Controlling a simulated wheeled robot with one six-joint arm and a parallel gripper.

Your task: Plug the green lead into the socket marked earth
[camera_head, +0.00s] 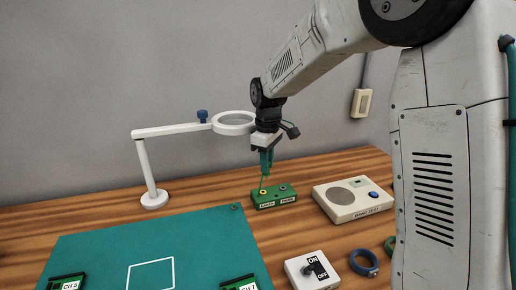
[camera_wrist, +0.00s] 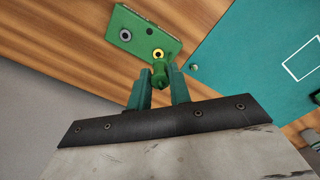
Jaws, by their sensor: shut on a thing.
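A green socket box (camera_head: 274,199) stands on the wooden table behind the mat, with two labels on its front too small to read surely. In the wrist view the box (camera_wrist: 135,22) shows a yellow-ringed socket (camera_wrist: 158,53) and a grey-ringed socket (camera_wrist: 125,34). My gripper (camera_head: 266,166) points down above the box's left, yellow-ringed socket. In the wrist view my gripper (camera_wrist: 160,82) is shut on the green lead's plug (camera_wrist: 160,73). The plug's tip is at or just over the yellow-ringed socket; I cannot tell whether it has entered.
A white magnifier lamp (camera_head: 233,122) stands close to my gripper's left. A beige hand-test box (camera_head: 352,199) is to the right. An ON/OFF switch box (camera_head: 311,271) and a blue ring (camera_head: 364,262) are in front. The green mat (camera_head: 100,250) has bare room.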

